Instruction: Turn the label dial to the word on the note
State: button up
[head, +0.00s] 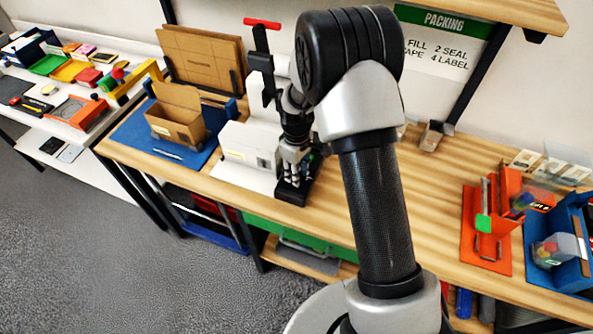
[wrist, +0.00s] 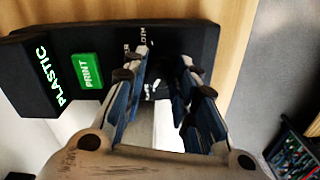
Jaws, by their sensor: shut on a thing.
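The label device (wrist: 195,36) is a black box with a green PRINT button (wrist: 87,71) and a display (wrist: 42,75) reading PLASTIC. My gripper (wrist: 163,62) is over the device, with its fingers around the label dial, which is dark and mostly hidden between them. Fragments of white lettering show beside the fingers, too covered to read whole. In the head view my gripper (head: 293,155) points down at the black device (head: 291,192) on the wooden bench. I cannot make out a note with a readable word.
A white box-shaped machine (head: 248,147) stands just left of my gripper. An open carton (head: 176,118) sits on a blue mat further left. Orange (head: 487,252) and blue (head: 562,250) holders stand at the right. The bench between is mostly clear.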

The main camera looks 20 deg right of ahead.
jog(key=shift+n, duration=1.3)
jog(key=o, duration=1.1)
notch_tip(320, 180, up, 12)
